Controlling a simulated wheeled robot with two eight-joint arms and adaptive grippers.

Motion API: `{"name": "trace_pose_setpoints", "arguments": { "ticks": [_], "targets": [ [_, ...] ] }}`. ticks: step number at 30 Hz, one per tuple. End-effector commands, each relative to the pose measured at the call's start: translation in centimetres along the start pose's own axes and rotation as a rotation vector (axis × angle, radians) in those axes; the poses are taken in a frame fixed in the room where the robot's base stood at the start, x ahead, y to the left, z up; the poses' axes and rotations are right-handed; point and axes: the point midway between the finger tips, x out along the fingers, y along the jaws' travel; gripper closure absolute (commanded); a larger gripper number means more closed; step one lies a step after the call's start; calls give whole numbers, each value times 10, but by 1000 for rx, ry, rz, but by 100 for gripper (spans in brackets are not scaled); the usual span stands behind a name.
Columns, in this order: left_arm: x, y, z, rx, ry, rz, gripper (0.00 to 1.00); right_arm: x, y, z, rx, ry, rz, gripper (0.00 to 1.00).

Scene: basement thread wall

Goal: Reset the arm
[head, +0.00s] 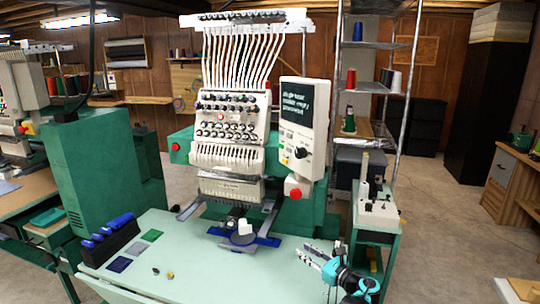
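A multi-needle embroidery machine (228,160) with a control panel (297,130) stands behind the table. A blue hoop (265,241) with a white piece is under its head. A black rack (112,245) with blue-handled tools, fabric swatches (134,249) and a thread stand (378,211) are near.

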Motion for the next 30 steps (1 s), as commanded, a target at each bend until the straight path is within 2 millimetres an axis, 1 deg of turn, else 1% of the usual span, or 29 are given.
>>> {"name": "trace_pose_setpoints", "arguments": {
  "ticks": [5,8,11,14,17,19,22,23,24,26,27,29,30],
  "targets": [
    [15,15,16,-73,56,15,74,0,0,1,0,0,0,60],
    [26,29,28,-132,98,31,74,0,0,1,0,0,0,60],
    [37,46,41,-204,149,51,74,0,0,0,0,0,0,60],
    [49,70,56,-297,209,80,74,0,0,0,0,0,0,60],
    [60,106,74,-428,286,125,74,0,0,0,0,0,0,60],
    [65,137,87,-541,346,169,74,0,0,0,0,0,0,60],
    [66,184,102,-712,429,238,74,0,0,0,0,0,0,60],
    [65,198,105,-764,452,260,74,0,0,0,0,0,0,60],
    [62,218,109,-834,482,293,74,0,0,0,0,0,0,60],
    [56,246,114,-942,524,341,74,0,0,1,0,0,0,60],
    [51,265,116,-1013,549,376,74,0,0,1,0,0,0,60],
    [42,294,118,-1123,586,430,74,0,0,1,0,0,0,60],
    [34,312,118,-1198,609,468,74,0,0,1,0,0,0,60]
  ]
}}
